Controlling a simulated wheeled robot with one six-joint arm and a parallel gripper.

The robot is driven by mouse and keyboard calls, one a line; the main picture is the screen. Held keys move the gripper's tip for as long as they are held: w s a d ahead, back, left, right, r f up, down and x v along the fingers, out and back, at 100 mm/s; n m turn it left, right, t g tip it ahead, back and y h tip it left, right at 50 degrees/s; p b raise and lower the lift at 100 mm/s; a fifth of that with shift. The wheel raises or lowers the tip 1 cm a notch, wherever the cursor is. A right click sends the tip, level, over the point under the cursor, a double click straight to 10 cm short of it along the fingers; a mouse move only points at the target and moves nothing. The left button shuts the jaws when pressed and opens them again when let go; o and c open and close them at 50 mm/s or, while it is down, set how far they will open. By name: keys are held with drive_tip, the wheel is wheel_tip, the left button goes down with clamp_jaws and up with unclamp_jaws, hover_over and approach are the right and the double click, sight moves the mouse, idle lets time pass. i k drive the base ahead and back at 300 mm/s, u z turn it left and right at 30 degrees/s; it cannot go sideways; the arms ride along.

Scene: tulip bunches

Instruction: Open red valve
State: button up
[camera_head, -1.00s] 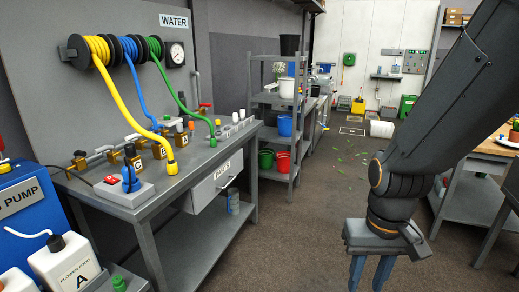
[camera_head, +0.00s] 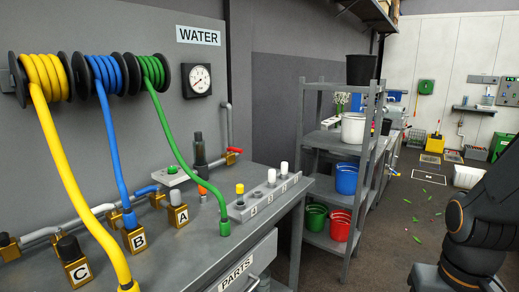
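The red valve handle (camera_head: 234,150) sits on the grey pipe at the back right corner of the water bench (camera_head: 205,255), under the wall gauge. It looks small and lies roughly level; its exact setting is hard to tell. My arm (camera_head: 482,215) hangs at the bottom right, far from the valve. Only the upper body of my gripper (camera_head: 428,278) shows at the bottom edge. Its fingers are out of the picture, and nothing of it touches the valve.
Yellow, blue and green hoses (camera_head: 176,126) hang from wall reels down to the bench. Brass blocks C, B and A (camera_head: 179,214) and a strip of coloured caps (camera_head: 263,197) stand on it. A shelf (camera_head: 325,186) with buckets is to the right.

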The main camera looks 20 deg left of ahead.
sight(229, 148)
drive_tip(key=i, duration=1)
drive_tip(key=u, duration=1.35)
drive_tip(key=k, duration=1.25)
drive_tip(key=z, duration=0.65)
drive_tip(key=i, duration=1)
drive_tip(key=u, duration=0.05)
